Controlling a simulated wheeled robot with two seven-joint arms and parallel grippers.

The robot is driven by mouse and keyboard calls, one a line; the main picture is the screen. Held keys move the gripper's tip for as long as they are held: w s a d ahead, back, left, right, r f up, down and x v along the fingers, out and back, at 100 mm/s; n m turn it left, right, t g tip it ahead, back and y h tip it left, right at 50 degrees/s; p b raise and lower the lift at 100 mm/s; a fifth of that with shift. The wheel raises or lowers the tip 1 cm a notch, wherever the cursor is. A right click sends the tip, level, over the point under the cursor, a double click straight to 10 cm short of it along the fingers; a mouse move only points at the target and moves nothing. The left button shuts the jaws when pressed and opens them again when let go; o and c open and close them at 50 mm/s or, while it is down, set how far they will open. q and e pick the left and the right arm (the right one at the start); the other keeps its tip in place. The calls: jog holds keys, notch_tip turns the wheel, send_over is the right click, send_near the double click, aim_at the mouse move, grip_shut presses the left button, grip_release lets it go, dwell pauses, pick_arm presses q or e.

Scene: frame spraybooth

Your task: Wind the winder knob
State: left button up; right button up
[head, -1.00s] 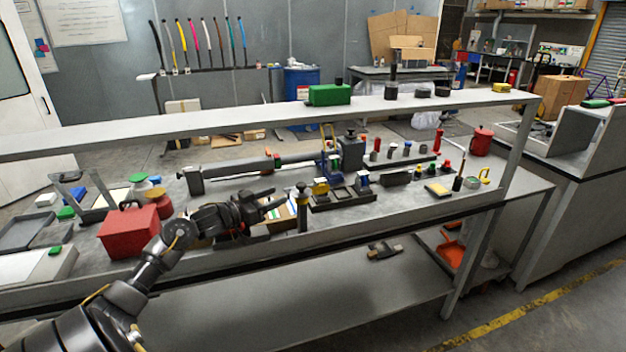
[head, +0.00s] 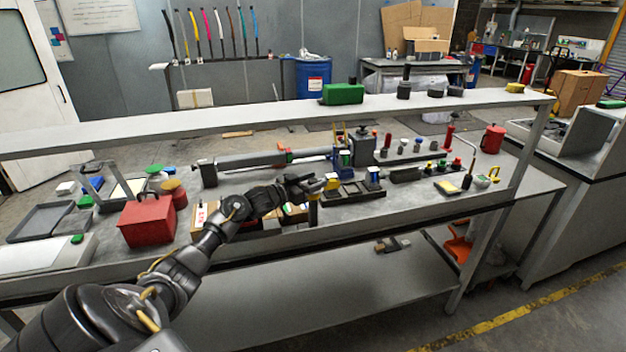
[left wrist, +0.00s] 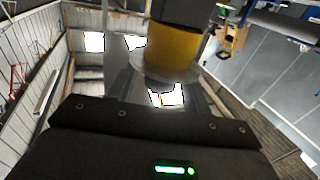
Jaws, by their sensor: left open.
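In the left wrist view the yellow band (left wrist: 172,52) is large and close ahead of my dark palm. A dark part sits at its upper end, cut off by the frame edge. I cannot tell whether the fingers touch the knob. My right gripper is not in view.
A red box (head: 147,221) stands left of my left forearm. A long grey cylinder assembly (head: 265,160) lies behind the gripper. A dark tray (head: 355,191) with small blocks is just right of the post. A raised shelf (head: 230,118) spans the bench above.

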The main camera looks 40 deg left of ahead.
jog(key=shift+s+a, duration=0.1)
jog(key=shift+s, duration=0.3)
